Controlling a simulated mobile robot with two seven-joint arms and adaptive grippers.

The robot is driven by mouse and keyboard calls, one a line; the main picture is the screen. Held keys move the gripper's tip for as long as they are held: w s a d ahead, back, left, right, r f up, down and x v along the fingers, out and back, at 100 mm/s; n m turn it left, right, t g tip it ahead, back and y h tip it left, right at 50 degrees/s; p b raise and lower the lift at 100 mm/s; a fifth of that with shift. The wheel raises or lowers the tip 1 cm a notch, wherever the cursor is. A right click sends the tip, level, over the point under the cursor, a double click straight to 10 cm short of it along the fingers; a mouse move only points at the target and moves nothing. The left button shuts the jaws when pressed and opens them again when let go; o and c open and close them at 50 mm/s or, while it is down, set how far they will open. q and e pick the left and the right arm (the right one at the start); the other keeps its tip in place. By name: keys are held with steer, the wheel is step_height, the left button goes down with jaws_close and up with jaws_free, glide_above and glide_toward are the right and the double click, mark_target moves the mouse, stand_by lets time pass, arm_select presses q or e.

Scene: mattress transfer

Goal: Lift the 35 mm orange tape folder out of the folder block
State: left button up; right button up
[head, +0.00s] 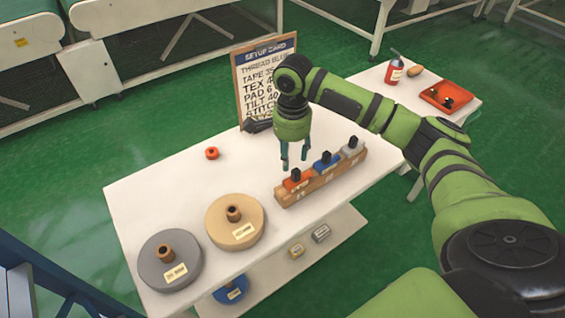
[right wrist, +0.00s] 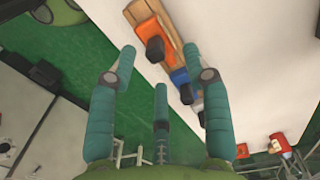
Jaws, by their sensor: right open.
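The orange tape folder (head: 296,180) sits in the left end of the wooden folder block (head: 330,184), with a black grip on top. A blue folder (head: 326,163) is in the middle and a grey folder (head: 352,148) at the right end. In the right wrist view the orange folder (right wrist: 151,36) is near the top, beyond the fingers. My right gripper (head: 293,168) is open and empty, pointing down just above and behind the block near the orange folder. It also shows in the right wrist view (right wrist: 160,75) with its fingers spread. My left gripper is not in view.
A grey roll (head: 165,275) and a tan roll (head: 248,215) lie on the white table's front left.

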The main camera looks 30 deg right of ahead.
mark_target(297, 170)
steer(key=shift+d, duration=0.2)
steer(key=f, duration=0.1)
steer(key=s+f, duration=0.1)
steer(key=f+p, duration=0.1)
steer(key=shift+s+d, duration=0.35)
step_height(297, 170, down, 2)
steer(key=shift+w+d+f, duration=0.1)
steer(key=shift+w+f, duration=0.05)
steer(key=shift+f, duration=0.35)
jaws_close()
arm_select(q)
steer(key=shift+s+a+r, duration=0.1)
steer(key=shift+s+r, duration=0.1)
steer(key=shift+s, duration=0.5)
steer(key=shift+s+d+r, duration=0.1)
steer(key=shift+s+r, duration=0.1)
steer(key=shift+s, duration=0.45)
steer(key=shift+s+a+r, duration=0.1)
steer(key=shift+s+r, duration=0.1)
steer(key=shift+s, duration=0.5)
arm_select(e)
steer(key=shift+r, duration=0.15)
